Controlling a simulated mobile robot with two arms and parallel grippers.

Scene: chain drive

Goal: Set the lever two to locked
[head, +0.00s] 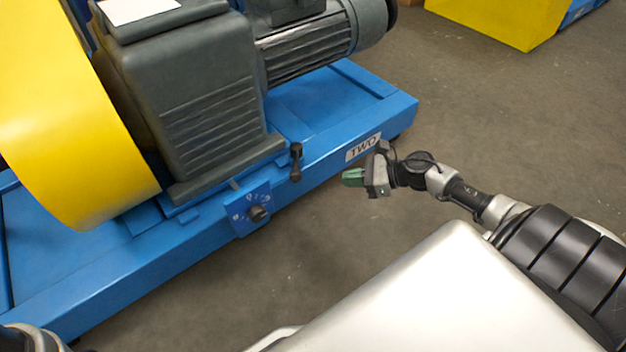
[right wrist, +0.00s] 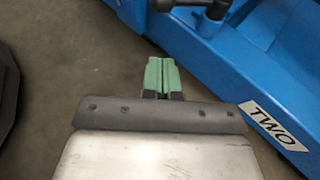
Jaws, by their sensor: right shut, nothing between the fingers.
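A black lever handle (head: 295,162) stands out at the side of the blue base frame, left of the TWO label (head: 363,147). The marks are too small to read. My right gripper (head: 353,177), with green fingertips, is shut and empty, right of the handle and apart from it. In the right wrist view the shut fingertips (right wrist: 162,72) point toward the base, and a dark part of the lever (right wrist: 217,9) shows at the top edge. My left gripper is out of view.
The blue base frame (head: 120,262) bears a grey gearbox and motor (head: 305,52) and a yellow guard (head: 60,110). Another yellow machine (head: 500,18) stands at the back right.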

